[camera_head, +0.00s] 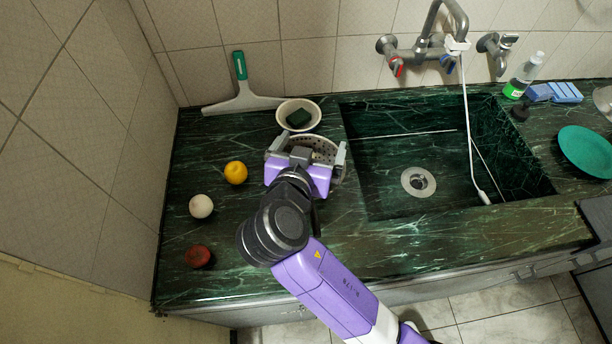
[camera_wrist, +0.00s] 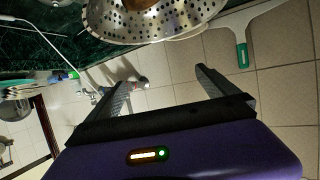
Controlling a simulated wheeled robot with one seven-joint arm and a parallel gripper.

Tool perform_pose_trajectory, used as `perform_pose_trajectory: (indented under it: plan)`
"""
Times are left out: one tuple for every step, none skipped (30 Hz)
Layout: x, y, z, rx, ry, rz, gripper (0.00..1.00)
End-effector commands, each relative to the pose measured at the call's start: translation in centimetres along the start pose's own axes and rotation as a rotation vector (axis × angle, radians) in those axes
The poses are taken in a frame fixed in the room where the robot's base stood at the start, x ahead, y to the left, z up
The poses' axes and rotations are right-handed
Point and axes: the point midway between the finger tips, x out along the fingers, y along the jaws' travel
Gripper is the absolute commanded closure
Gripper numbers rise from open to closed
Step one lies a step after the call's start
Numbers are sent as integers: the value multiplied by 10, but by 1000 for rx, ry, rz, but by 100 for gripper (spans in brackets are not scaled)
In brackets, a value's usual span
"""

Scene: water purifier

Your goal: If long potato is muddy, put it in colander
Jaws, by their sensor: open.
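A perforated metal colander (camera_head: 322,146) stands on the green counter left of the sink, partly hidden by my gripper. It also fills the top of the wrist view (camera_wrist: 150,32). A brown thing (camera_wrist: 140,4) shows inside it at the top edge of that view, cut off; I cannot tell whether it is the long potato or whether it is muddy. My gripper (camera_head: 306,152) is over the colander in the head view, open, with nothing between its fingers (camera_wrist: 164,78).
A pale bowl with a dark green sponge (camera_head: 298,116) stands behind the colander. An orange-yellow item (camera_head: 236,172), a white round item (camera_head: 201,206) and a red-brown item (camera_head: 198,257) lie left. The sink basin (camera_head: 385,160) is right; a squeegee (camera_head: 241,95) leans behind.

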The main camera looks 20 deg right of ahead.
Motion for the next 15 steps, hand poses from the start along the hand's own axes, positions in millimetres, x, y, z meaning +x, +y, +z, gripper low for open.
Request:
perform_pose_trajectory:
  plan:
    - [-9, -1, 2, 0, 1, -5, 2]
    - [-14, -1, 1, 0, 2, -5, 2]
    - [-21, -1, 1, 1, 1, -4, 2]
    - [-26, -1, 1, 1, 1, -4, 2]
    - [-30, -1, 2, 1, 0, -5, 2]
    - [-36, -1, 1, 1, 1, -4, 2]
    - [-39, -1, 1, 1, 2, -4, 2]
    - [-42, -1, 1, 0, 1, -2, 2]
    - [-46, -1, 1, 0, 1, -3, 2]
    - [-48, -1, 1, 0, 1, -3, 2]
    - [-50, -1, 1, 0, 1, -3, 2]
    - [-52, 0, 1, 0, 0, -2, 2]
    - [-53, 0, 0, 0, 0, -1, 2]
    - [-53, 0, 0, 0, 0, -1, 2]
    - [-54, 0, 0, 0, 1, -1, 2]
